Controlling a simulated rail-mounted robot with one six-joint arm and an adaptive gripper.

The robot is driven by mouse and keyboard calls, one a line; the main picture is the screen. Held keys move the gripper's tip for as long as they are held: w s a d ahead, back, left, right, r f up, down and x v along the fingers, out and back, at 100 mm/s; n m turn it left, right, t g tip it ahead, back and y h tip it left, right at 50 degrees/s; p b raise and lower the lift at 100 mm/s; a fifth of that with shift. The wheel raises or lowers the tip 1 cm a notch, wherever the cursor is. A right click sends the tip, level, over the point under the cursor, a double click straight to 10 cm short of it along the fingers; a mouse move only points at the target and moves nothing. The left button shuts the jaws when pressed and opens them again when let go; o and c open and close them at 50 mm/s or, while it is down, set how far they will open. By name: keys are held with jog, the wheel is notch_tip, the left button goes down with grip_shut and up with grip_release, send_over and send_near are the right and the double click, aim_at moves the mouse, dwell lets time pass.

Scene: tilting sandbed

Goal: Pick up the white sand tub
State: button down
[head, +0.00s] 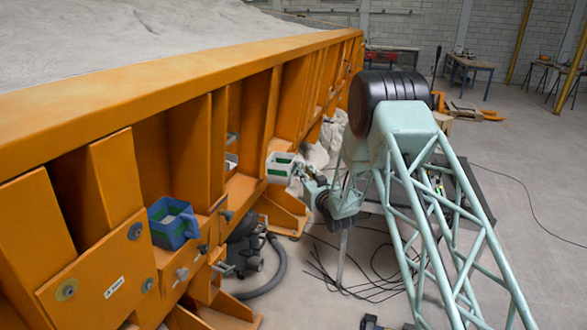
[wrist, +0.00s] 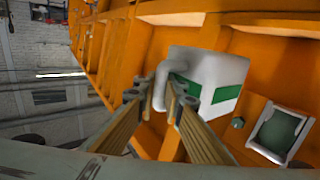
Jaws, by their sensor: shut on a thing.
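The white sand tub (head: 279,168) has a green band and shows beside the orange frame in the head view. In the wrist view the white sand tub (wrist: 215,70) is large and close, tilted in the picture, with its handle toward my fingers. My gripper (wrist: 158,92) is shut on the tub's handle, one finger on each side of it. In the head view my gripper (head: 298,174) is at the right side of the tub and is small and partly hidden.
The orange sandbed frame (head: 190,70) runs along the left, with open bays. A blue tub (head: 172,222) sits on its ledge. Another pale tub (wrist: 281,132) with a green inside stands close by in the wrist view. Black cables (head: 345,275) and a grey hose (head: 270,282) lie below.

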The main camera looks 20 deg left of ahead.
jog(key=shift+d, duration=0.75)
jog(key=shift+s, duration=0.1)
